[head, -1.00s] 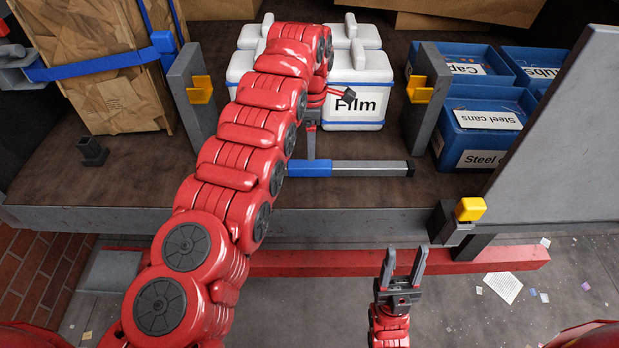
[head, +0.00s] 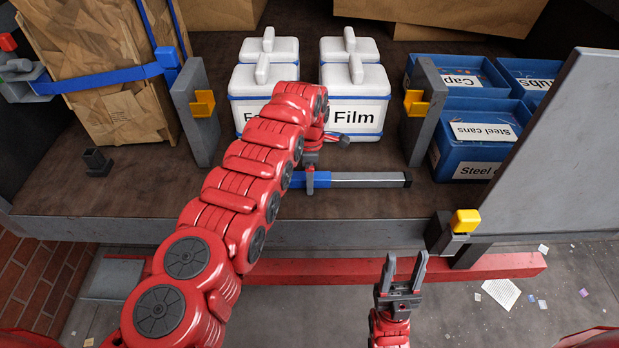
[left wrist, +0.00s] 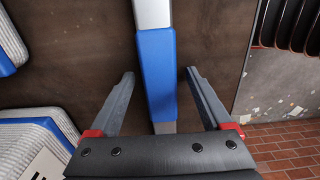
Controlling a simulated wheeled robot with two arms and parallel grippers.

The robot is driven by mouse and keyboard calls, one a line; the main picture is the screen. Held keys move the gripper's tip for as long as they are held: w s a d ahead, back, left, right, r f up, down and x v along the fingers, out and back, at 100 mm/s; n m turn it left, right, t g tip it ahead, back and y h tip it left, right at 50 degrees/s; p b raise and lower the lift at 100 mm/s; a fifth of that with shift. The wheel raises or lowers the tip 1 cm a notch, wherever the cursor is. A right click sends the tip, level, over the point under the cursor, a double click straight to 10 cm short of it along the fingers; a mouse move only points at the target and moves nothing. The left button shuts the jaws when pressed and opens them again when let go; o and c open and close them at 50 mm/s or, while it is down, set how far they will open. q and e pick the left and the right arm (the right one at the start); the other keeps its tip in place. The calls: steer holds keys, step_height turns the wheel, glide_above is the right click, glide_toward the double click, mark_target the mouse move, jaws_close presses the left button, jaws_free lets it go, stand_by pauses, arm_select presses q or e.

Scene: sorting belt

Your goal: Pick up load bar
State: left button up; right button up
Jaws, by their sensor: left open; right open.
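The load bar (head: 368,180) lies across the dark bed, a grey bar with a blue sleeve (head: 322,180) on its left part. My left gripper (head: 310,182) is at the blue sleeve. In the left wrist view the open fingers (left wrist: 160,76) stand on either side of the blue sleeve (left wrist: 157,92), with a gap on each side. My right gripper (head: 405,268) is open and empty, in front of the bed edge and apart from the bar. My left arm hides the area left of the bar.
White lidded boxes (head: 355,115), one marked Film, stand behind the bar. Grey posts with yellow brackets (head: 417,103) rise on both sides. Blue bins (head: 470,150) are at right. A strapped carton (head: 95,75) is at left. The bed before the bar is clear.

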arm_select(q)
jaws_close()
stand_by(0.3)
stand_by(1.1)
